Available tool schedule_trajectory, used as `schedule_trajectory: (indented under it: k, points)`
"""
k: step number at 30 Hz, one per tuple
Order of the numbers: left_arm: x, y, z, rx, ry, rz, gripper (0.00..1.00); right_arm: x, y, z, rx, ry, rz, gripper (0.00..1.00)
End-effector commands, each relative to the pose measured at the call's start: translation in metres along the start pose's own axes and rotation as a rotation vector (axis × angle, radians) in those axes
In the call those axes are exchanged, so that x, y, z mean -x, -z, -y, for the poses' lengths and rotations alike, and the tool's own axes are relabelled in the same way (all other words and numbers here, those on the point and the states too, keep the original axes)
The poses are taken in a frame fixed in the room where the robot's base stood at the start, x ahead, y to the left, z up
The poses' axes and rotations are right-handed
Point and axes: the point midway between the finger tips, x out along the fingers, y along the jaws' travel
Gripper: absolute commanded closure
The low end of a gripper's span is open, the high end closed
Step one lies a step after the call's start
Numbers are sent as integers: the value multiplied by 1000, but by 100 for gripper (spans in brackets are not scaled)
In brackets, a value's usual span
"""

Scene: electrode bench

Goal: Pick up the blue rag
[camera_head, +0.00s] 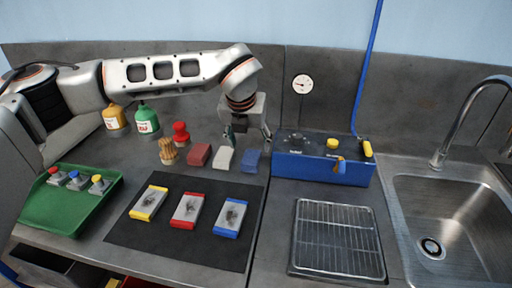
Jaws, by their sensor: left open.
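The blue rag (251,160) lies on the grey bench, at the right end of a row with a white rag (223,157) and a dark red rag (198,155). My left gripper (248,142) reaches in from the left and hangs just above and behind the blue rag. Its fingers point down and are open, with nothing held. I cannot tell whether a fingertip touches the rag. My right gripper is not in view.
A blue box (322,162) with knobs stands close right of the blue rag. A black mat (188,250) with several electrode plates lies in front. Bottles, brushes and a green tray (65,218) are left. A wire rack (337,240) and sink (455,215) are right.

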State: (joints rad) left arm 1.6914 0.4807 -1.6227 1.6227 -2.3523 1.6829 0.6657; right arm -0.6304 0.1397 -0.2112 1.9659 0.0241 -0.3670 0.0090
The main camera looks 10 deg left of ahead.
Motion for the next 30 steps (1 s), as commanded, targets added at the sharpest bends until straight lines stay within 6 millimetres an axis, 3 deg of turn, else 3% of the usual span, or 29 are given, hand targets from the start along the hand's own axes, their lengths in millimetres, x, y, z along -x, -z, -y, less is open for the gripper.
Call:
schedule_trajectory:
  k: [10,16,24,30]
  points:
    - [-24,1,0,0,1,-4,43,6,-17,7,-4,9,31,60]
    - [-39,2,-1,0,0,-3,43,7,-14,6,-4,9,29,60]
    - [-76,3,-2,0,1,-3,43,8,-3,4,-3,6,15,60]
    - [-79,2,-2,-1,1,-1,43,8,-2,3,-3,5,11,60]
